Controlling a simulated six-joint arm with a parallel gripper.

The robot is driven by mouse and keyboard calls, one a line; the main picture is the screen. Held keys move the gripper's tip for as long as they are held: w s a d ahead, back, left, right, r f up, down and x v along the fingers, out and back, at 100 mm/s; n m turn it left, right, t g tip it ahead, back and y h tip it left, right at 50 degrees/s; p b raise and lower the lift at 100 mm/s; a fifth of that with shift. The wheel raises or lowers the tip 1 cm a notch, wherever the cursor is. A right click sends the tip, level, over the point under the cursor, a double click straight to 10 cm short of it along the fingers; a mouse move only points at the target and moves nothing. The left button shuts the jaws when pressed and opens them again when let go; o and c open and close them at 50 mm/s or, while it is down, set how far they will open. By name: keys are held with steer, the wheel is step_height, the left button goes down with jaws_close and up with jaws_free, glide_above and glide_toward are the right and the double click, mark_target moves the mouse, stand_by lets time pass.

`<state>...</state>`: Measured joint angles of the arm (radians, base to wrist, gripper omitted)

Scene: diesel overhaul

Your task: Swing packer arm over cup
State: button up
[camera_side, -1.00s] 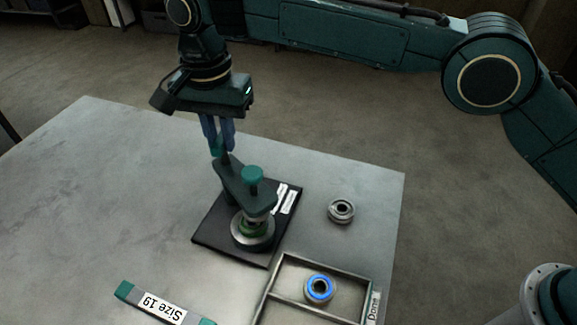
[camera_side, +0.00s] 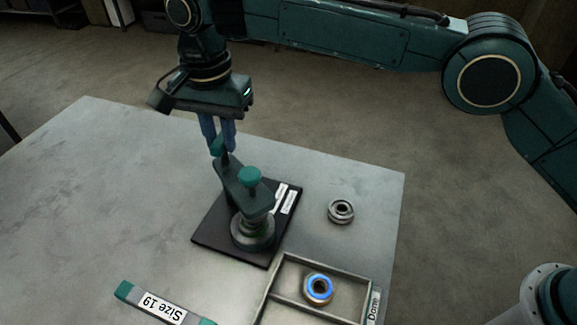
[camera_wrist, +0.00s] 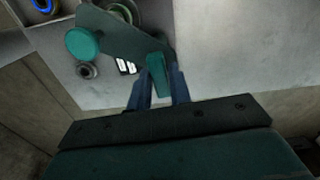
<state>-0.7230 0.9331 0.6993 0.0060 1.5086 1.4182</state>
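The packer arm (camera_side: 238,187) is a dark green lever with a round teal knob (camera_side: 249,177) on its front end. It stands on a black base plate (camera_side: 211,236). The grey cup (camera_side: 253,236), with green inside, sits on the plate below the knob end; the arm's end hides part of it. In the wrist view the cup (camera_wrist: 122,10) shows partly, beside the arm (camera_wrist: 120,38). My gripper (camera_side: 218,148) has its blue fingers against both sides of the teal upright handle (camera_wrist: 158,76) at the arm's rear end, closed on it.
A loose metal bearing (camera_side: 341,211) lies on the table (camera_side: 110,190) right of the plate. A "Done" tray (camera_side: 282,262) at the front holds a bearing with a blue ring (camera_side: 318,288). A "Size 19" label bar (camera_side: 163,307) lies front left. The table's left side is clear.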

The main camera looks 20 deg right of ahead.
steer(key=o, duration=0.4)
steer(key=shift+r, duration=2.75)
